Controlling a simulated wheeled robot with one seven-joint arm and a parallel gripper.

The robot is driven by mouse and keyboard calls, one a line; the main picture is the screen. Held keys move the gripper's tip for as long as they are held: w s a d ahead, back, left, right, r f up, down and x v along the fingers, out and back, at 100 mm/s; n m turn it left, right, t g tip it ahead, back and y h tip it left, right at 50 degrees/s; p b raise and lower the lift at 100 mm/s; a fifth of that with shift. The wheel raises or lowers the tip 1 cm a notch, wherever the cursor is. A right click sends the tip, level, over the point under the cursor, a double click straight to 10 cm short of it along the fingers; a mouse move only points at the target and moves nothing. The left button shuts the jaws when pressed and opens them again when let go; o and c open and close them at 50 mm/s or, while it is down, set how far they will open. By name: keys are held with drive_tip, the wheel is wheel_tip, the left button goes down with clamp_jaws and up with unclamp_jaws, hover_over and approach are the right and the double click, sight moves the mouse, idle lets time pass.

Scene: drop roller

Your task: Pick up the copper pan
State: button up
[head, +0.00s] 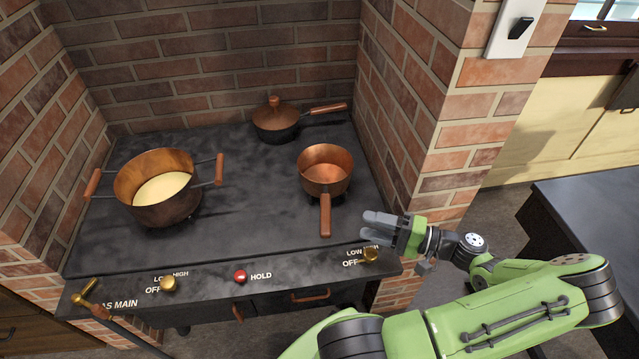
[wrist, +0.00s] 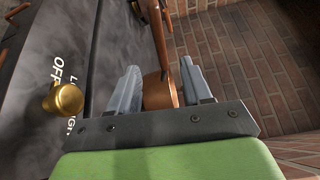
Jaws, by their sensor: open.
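The copper pan (head: 325,165) sits upright on the right side of the black stove top in the head view, with its handle (head: 325,216) pointing toward the front edge. My gripper (head: 368,226) is open and empty, just right of the handle's end and near the stove's front right corner.
A large copper pot (head: 155,190) with yellow contents stands at left. A lidded pan (head: 275,120) stands at the back. A brick wall (head: 425,110) closes the right side. Brass knobs (head: 168,284) and a red button (head: 240,276) line the front panel. The stove's middle (head: 245,205) is clear.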

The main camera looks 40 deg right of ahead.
sight(325, 192)
drive_tip(key=b+x, duration=0.3)
drive_tip(key=x, duration=1.1)
drive_tip(key=shift+d, duration=0.2)
clamp_jaws()
drive_tip(key=shift+r, duration=0.1)
idle(0.5)
